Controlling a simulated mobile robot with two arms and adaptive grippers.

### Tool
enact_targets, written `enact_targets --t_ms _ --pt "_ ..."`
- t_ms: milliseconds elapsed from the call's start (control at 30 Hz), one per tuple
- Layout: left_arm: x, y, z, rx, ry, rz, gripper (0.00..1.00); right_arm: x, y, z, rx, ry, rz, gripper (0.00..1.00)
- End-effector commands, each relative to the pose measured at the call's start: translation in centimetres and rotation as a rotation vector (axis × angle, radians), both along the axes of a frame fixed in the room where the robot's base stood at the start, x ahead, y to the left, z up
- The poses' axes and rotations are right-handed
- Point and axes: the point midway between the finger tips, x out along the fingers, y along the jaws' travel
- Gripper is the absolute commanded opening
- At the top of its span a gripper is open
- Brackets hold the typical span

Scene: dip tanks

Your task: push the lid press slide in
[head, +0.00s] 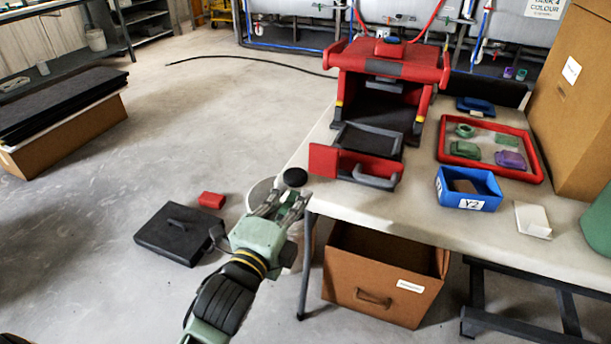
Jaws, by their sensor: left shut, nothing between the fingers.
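The lid press (387,65) is a red frame with a dark grey opening, standing on the table. Its slide (370,140) sticks out of the front towards me, with a dark tray, a red front plate (323,160) and a grey handle (370,180) near the table's front edge. My left gripper (287,196) is shut and empty, left of the slide and apart from it, beside the table's left edge. A dark round knob (293,177) shows right at its fingertips; I cannot tell whether they touch. My right gripper is not in view.
The table (420,205) also bears a red-rimmed tray (540,160) with green and purple pieces, a blue box (468,204) marked Y2 and a tall cardboard box (572,90). Below stand a brown bin (380,290) and a pale bin (262,194). A black lidded item (178,235) lies on the floor.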

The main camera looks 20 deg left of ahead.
Motion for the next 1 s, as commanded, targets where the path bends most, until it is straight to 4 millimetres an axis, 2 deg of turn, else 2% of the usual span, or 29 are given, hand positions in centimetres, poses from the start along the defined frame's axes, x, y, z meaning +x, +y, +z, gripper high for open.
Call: enact_targets --t_ms 200,400,600,1000 --pt "4.1 -0.1 0.0 -0.001 -0.002 0.001 0.0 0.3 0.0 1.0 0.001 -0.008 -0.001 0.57" --pt "6.8 -0.2 -0.1 -0.003 0.001 0.001 0.0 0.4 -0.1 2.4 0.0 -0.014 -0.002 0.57" --pt "8.0 -0.2 -0.1 -0.001 0.002 0.001 0.0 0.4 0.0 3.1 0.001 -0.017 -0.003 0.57" --pt "8.3 -0.3 0.0 -0.001 0.001 0.0 0.0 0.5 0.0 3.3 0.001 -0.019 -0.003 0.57"
